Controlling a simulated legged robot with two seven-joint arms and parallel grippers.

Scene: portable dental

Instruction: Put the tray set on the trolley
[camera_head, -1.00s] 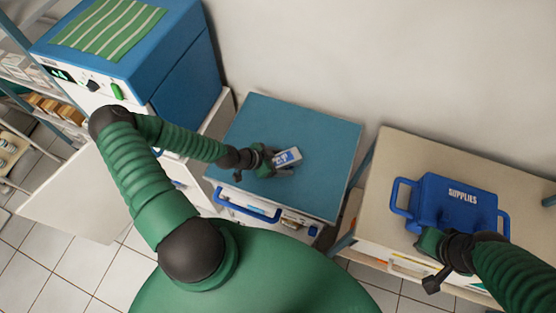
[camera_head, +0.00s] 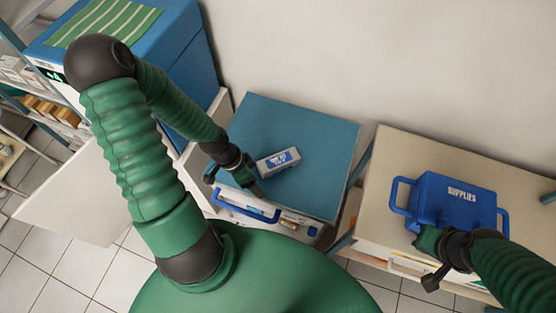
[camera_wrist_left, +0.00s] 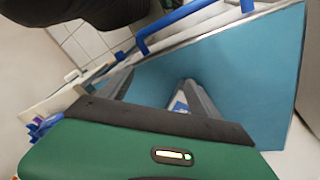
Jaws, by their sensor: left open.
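The tray set, a small white and blue labelled pack (camera_head: 278,161), lies on the teal top of the trolley (camera_head: 325,135). My left gripper (camera_head: 252,184) is open and empty, just in front and left of the pack, near the trolley's front edge. In the left wrist view the gripper's two dark fingers (camera_wrist_left: 158,88) are spread, and a bit of the white and blue pack (camera_wrist_left: 180,102) shows beside one finger. My right gripper (camera_head: 430,255) is at the front left corner of a blue supplies case; its fingers are too hidden to judge.
The blue supplies case (camera_head: 455,204) with side handles sits on a beige-topped cabinet (camera_head: 400,155) at the right. A blue and white machine (camera_head: 165,75) stands at the left, with an open white door (camera_head: 85,195) below. The trolley has a blue front handle (camera_head: 245,212). The trolley's right half is clear.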

